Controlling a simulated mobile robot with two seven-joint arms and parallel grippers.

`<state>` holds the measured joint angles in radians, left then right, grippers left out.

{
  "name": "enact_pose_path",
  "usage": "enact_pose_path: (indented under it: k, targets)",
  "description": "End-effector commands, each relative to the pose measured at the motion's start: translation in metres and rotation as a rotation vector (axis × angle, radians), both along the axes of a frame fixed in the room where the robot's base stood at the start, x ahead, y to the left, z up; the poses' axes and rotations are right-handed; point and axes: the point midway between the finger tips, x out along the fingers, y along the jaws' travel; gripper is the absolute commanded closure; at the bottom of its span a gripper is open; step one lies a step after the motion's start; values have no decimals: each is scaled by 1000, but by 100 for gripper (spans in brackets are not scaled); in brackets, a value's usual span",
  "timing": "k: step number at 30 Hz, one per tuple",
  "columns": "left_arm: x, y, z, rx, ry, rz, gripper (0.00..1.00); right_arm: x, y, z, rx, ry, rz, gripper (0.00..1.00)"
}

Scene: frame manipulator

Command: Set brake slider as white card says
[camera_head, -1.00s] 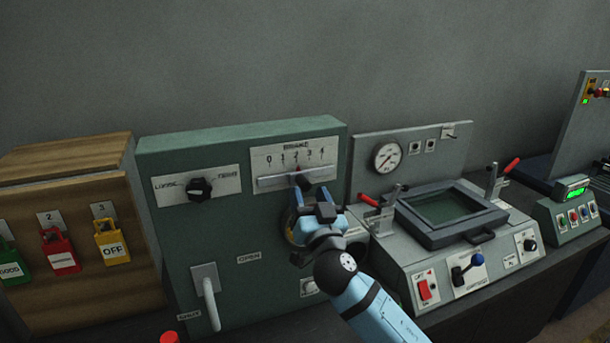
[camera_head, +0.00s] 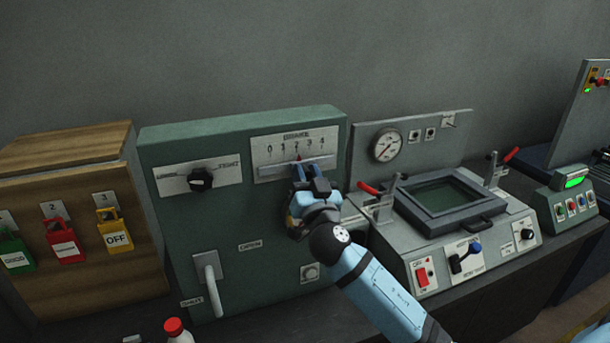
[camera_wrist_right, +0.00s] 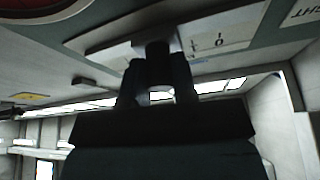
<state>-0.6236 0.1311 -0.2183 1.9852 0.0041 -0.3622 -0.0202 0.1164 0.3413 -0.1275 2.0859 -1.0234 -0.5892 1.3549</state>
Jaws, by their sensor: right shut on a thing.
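The brake slider's white scale plate (camera_head: 296,147), marked 0 to 4, is at the upper right of the green panel (camera_head: 225,225). My right gripper (camera_head: 307,178) is at the slider, just below the pointer, and hides most of the knob. In the right wrist view the dark slider knob (camera_wrist_right: 158,50) sits between the fingertips, and the gripper is shut on it. I cannot make out a white card with a brake setting. My left gripper is not in view.
A black rotary knob (camera_head: 201,179) and a grey lever handle (camera_head: 211,285) are on the same panel. A wooden box (camera_head: 75,165) with coloured tags stands left. A press machine with a gauge (camera_head: 387,145) stands right. A red-capped bottle (camera_head: 174,328) is at the bottom edge.

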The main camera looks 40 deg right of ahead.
Motion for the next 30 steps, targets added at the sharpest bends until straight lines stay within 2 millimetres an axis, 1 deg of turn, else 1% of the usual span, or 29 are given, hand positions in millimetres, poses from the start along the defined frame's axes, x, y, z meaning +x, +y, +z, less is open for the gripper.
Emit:
enact_pose_path:
  k: [4, 6, 9, 12, 20, 21, 23, 24, 30]
  targets:
    - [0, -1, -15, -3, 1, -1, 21, -6, -27, -5, 3, -3, -4, 100]
    - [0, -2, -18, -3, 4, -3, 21, -10, -40, -3, 2, -3, -4, 100]
    - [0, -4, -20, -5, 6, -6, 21, -13, -55, -1, 2, -3, -4, 100]
    - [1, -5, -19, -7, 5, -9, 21, -15, -61, 0, 1, -3, -3, 100]
    - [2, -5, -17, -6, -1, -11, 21, -15, -62, 1, 0, -2, -5, 100]
    - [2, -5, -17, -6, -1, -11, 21, -15, -62, 1, 0, -3, -6, 65]
    - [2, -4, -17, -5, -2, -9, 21, -15, -62, 1, 0, -2, -5, 52]
    - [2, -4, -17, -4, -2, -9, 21, -15, -62, 1, 0, -2, -5, 49]
    - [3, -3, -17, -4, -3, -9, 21, -15, -61, 0, 0, -2, -2, 49]
